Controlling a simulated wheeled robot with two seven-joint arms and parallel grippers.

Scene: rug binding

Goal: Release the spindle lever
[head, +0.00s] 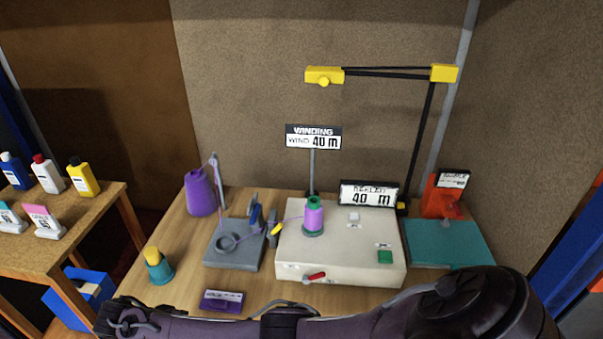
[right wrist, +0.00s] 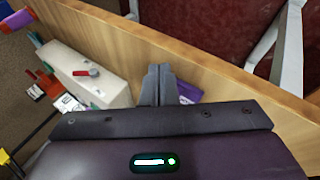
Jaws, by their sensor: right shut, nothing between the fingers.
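The white winding machine (head: 345,265) stands on the bench. A lever with a red handle (head: 316,276) is on its front face, slanting up to the right from a pivot. A spool of purple thread (head: 313,213) with a green top stands upright on the machine. In the right wrist view, the machine (right wrist: 95,60) and the red lever (right wrist: 83,72) are to the left of my right gripper (right wrist: 159,72). That gripper is shut, empty and apart from the lever. My left gripper does not show.
A green button (head: 385,257) is on the machine. Signs (head: 369,194) read 40 m. A purple cone (head: 200,192), a grey thread stand (head: 235,245), a purple card (head: 222,301) and a teal mat (head: 450,240) share the bench. My arm crosses the bench's front edge.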

